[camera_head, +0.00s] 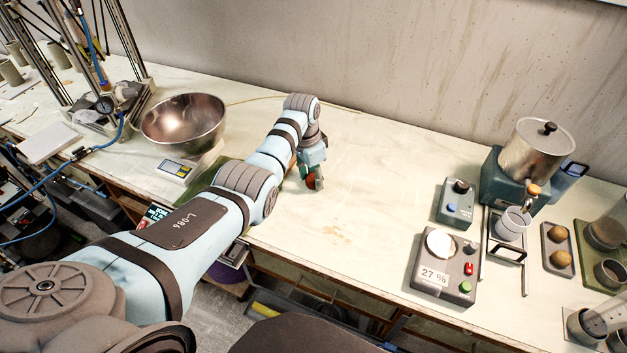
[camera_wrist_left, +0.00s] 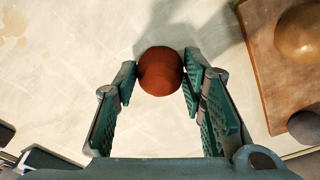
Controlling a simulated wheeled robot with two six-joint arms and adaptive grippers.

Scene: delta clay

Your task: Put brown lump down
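The brown lump (camera_wrist_left: 160,71) is a reddish-brown ball between the green fingers of my left gripper (camera_wrist_left: 160,78) in the left wrist view. Both fingertips appear to press on its sides. In the head view the left gripper (camera_head: 314,178) points down over the pale worktop, and a bit of the brown lump (camera_head: 311,182) shows at its tips. The lump is at or close above the worktop; I cannot tell if it touches. My right gripper is not in view.
A wooden board (camera_wrist_left: 262,85) with an ochre lump (camera_wrist_left: 299,33) and a grey lump (camera_wrist_left: 305,127) lies right of the gripper in the wrist view. A metal bowl (camera_head: 184,122) stands left. Control boxes (camera_head: 447,265) and a metal pot (camera_head: 533,150) stand right. The middle worktop is clear.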

